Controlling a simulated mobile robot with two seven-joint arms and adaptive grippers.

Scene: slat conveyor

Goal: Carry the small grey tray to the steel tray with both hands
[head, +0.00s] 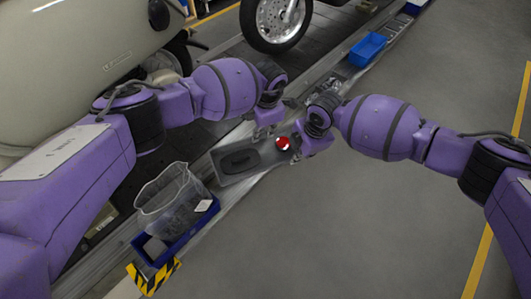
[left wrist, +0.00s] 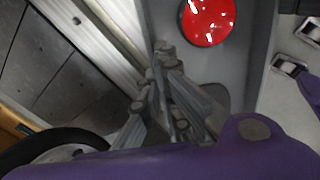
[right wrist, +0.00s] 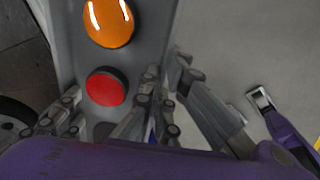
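The small grey tray (head: 262,169) spans between my two grippers over the conveyor's edge. It has a dark oval shape (head: 240,160) at its left end and a red round part (head: 283,143) at its right end. The right wrist view shows an orange dome (right wrist: 108,22) beside a red part (right wrist: 105,88). My left gripper (head: 268,130) has its fingers close together at one side wall, also in the left wrist view (left wrist: 170,90). My right gripper (head: 298,155) pinches the opposite wall, also in the right wrist view (right wrist: 163,90). I cannot clearly identify the steel tray.
A blue bin (head: 160,252) with a clear container (head: 172,200) stands on the conveyor at lower left. Another blue bin (head: 368,49) stands farther up. Metal parts lie near my right wrist. A vehicle (head: 70,50) borders the left. The floor (head: 400,220) at right is clear.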

